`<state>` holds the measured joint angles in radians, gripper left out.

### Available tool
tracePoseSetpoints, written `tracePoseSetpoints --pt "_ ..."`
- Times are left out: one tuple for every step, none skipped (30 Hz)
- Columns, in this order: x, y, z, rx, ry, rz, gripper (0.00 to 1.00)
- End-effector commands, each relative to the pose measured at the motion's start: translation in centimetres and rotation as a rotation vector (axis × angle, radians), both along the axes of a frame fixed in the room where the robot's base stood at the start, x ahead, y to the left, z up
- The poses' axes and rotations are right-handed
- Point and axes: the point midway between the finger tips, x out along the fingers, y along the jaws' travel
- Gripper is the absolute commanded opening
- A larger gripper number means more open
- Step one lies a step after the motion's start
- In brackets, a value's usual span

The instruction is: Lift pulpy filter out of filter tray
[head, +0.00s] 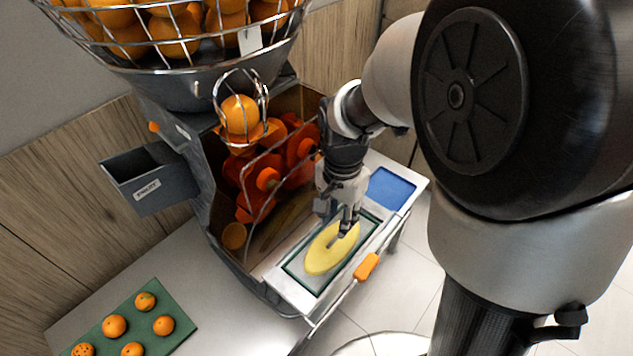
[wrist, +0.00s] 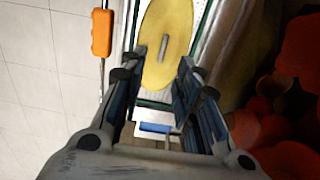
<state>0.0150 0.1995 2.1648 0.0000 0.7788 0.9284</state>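The pulpy filter (head: 324,260) is a yellow oval with a small grey grip on top. It lies in the green-edged filter tray (head: 303,285) on the pulled-out white shelf of the juicer. It also shows in the wrist view (wrist: 172,75), with its grey grip standing upright along the middle. My gripper (head: 347,226) points down over the filter's far end. The filter's grip lies ahead of the fingertips, roughly in line with the gap. I cannot tell the height between them.
The juicer (head: 205,190) stands open on the left, with orange press parts (head: 270,180) close beside my gripper. A blue pad (head: 389,188) lies on the shelf behind the filter. An orange handle (head: 366,267) is at the shelf's right edge. A green tray (head: 172,303) holds several oranges.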

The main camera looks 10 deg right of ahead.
Motion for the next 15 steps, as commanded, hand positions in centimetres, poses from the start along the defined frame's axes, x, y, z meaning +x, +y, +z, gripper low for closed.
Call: tracePoseSetpoints --pt "-0.1 0.0 -1.1 0.000 0.003 0.000 0.30" --pt "-0.1 0.0 -1.5 0.000 0.002 0.000 0.30" --pt "0.0 0.0 -2.0 0.000 0.002 0.001 0.30" --pt "0.0 0.0 -2.3 0.000 0.001 0.001 0.30" --pt "0.0 0.0 -2.5 0.000 0.000 0.001 0.30" --pt "0.0 0.0 -2.8 0.000 0.000 0.001 0.30" --pt "0.0 0.0 -2.9 0.000 0.000 0.001 0.30" --pt "0.0 0.0 -3.0 0.000 0.000 0.001 0.30" --pt "0.0 0.1 -3.2 0.000 0.000 0.001 0.30" --pt "0.0 0.1 -3.5 0.000 0.001 0.001 0.30" --pt "0.0 0.2 -3.8 0.000 0.001 0.002 0.30" --pt "-0.1 0.3 -4.4 0.000 0.001 0.002 0.30" --pt "-0.1 0.4 -4.9 0.000 0.002 0.002 0.30" --pt "-0.1 0.5 -5.4 0.000 0.002 0.002 0.30" --pt "-0.1 0.6 -6.0 0.000 0.003 0.001 0.30"
